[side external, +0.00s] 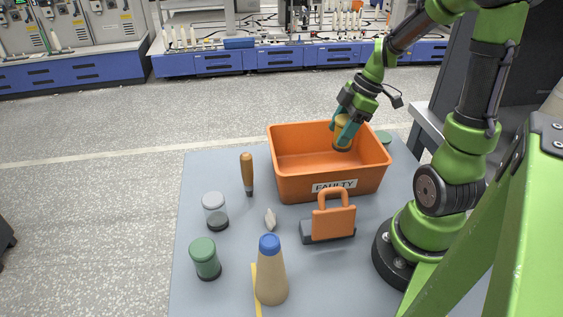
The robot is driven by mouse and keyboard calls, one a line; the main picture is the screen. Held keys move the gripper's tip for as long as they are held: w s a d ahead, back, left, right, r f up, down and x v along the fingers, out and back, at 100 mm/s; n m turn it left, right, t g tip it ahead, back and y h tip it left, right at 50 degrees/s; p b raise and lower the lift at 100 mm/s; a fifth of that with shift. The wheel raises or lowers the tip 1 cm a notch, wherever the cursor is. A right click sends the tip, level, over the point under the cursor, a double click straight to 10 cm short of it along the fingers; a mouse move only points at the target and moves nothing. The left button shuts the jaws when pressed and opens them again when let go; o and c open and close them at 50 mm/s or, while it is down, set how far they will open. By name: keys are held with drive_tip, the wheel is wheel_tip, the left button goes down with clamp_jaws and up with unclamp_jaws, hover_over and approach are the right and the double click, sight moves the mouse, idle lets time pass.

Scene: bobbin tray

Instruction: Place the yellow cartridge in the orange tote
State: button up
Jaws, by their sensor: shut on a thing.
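The orange tote (290,181) stands at the back of the grey table, with a label reading "FAULTY" on its front. My gripper (343,138) is over the right part of the tote's opening, pointing down. It is shut on the yellow cartridge (343,142), which shows only in part between and below the teal fingers. The cartridge appears at or below the level of the far rim; I cannot tell whether it touches the tote's floor.
A green lid (383,137) shows behind the tote.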

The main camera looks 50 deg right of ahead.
wheel_tip(320, 180, down, 8)
drive_tip(key=shift+f, duration=0.15)
idle(0.4)
drive_tip(key=o, duration=1.1)
drive_tip(key=shift+f, duration=0.15)
drive_tip(key=shift+o, duration=0.2)
drive_tip(key=v, duration=1.2)
drive_tip(key=a+r+m+t, duration=0.1)
drive_tip(key=a+r+m, duration=0.2)
drive_tip(key=a, duration=0.4)
drive_tip(key=a+r+m+t, duration=0.1)
drive_tip(key=a+r+m, duration=0.2)
drive_tip(key=a+m, duration=0.2)
drive_tip(key=a+r+m+t+h, duration=0.1)
drive_tip(key=a+r+m, duration=0.3)
drive_tip(key=a, duration=0.4)
drive_tip(key=shift+w+a+m+t, duration=0.4)
drive_tip(key=shift+m+t, duration=0.1)
